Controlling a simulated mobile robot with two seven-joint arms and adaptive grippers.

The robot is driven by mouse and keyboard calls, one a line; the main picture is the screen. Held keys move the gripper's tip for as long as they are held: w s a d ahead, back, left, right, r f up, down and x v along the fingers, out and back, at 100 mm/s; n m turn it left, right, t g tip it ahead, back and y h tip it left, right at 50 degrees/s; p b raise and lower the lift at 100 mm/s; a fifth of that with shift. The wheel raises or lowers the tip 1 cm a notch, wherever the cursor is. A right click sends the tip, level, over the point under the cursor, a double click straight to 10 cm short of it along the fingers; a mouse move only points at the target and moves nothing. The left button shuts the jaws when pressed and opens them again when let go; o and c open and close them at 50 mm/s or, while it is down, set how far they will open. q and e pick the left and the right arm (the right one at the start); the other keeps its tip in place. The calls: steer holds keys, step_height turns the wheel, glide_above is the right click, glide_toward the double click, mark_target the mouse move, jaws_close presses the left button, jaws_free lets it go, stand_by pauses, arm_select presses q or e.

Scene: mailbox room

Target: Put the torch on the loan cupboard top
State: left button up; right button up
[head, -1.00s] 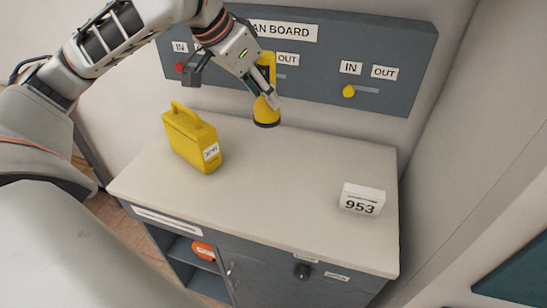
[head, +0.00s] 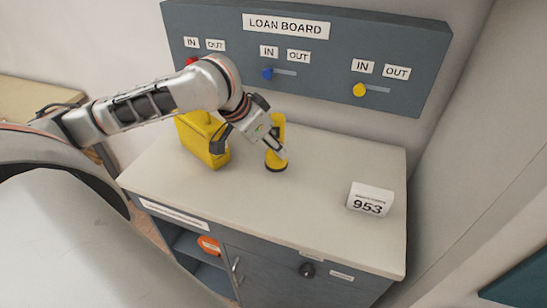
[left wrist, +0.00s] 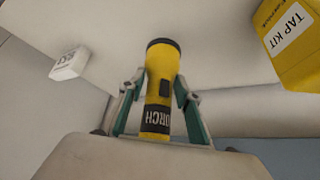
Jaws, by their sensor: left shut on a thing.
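The yellow torch (head: 278,125) with a dark end stands upright at the back middle of the pale loan cupboard top (head: 290,205). Its lower end is at or just above the surface; I cannot tell if it touches. My left gripper (head: 274,148) comes in from the left and is shut on the torch. In the left wrist view the torch (left wrist: 160,85) lies between the two green-grey fingers (left wrist: 159,104), with part of its "TORCH" label showing. My right gripper is not in view.
The yellow tap kit (head: 205,147) stands left of the torch, partly behind my arm. A white "953" block (head: 369,199) sits at the right. The loan board (head: 300,60) with several sliders is on the wall behind. The front middle of the top is clear.

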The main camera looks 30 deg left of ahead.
mark_target(269, 154)
arm_select(q)
steer(key=shift+f, duration=2.3)
steer(key=shift+f, duration=0.1)
steer(key=o, duration=1.4)
steer(key=shift+o, duration=0.2)
steer(key=v, duration=1.2)
steer(key=shift+s+a, duration=0.1)
